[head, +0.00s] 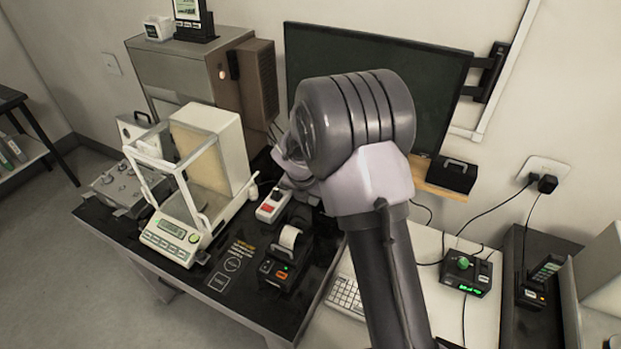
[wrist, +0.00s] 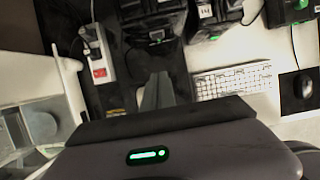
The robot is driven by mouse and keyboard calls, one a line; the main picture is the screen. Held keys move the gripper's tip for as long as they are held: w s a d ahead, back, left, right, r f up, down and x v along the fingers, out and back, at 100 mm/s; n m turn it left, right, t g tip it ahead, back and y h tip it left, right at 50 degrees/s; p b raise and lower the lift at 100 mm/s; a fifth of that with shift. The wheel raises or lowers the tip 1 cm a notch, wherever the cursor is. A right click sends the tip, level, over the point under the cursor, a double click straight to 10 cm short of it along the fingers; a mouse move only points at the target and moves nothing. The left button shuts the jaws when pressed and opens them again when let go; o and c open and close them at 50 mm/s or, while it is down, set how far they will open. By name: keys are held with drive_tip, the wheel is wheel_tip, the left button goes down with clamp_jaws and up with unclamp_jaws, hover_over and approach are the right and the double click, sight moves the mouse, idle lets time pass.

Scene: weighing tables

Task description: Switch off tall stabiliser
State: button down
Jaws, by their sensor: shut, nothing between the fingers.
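No unit is clearly marked as the tall stabiliser. In the wrist view a black unit (wrist: 208,18) with a small white label and a green light stands at the top, cut by the frame edge. My arm seems to hide both in the head view. My gripper (wrist: 160,80) is shut and empty, its fingers pointing toward the dark table below these units. In the head view my wrist hides the fingers.
A glass-sided balance (head: 175,235) is left of my arm. A white power strip (head: 272,206) with a red switch and a small printer (head: 288,262) are close by. A keyboard (wrist: 232,80), a mouse (wrist: 302,88) and a black box with a green knob (head: 467,272) are right.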

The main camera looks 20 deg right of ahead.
drive_tip(key=w+d+f+b, duration=0.3)
drive_tip(key=w+d+f, duration=0.1)
drive_tip(key=f, duration=0.4)
drive_tip(key=shift+w+d+f, duration=0.4)
drive_tip(key=shift+d, duration=0.25)
drive_tip(key=shift+w+d+r+p, duration=0.15)
drive_tip(key=shift+w+p, duration=0.05)
drive_tip(key=shift+p, duration=0.45)
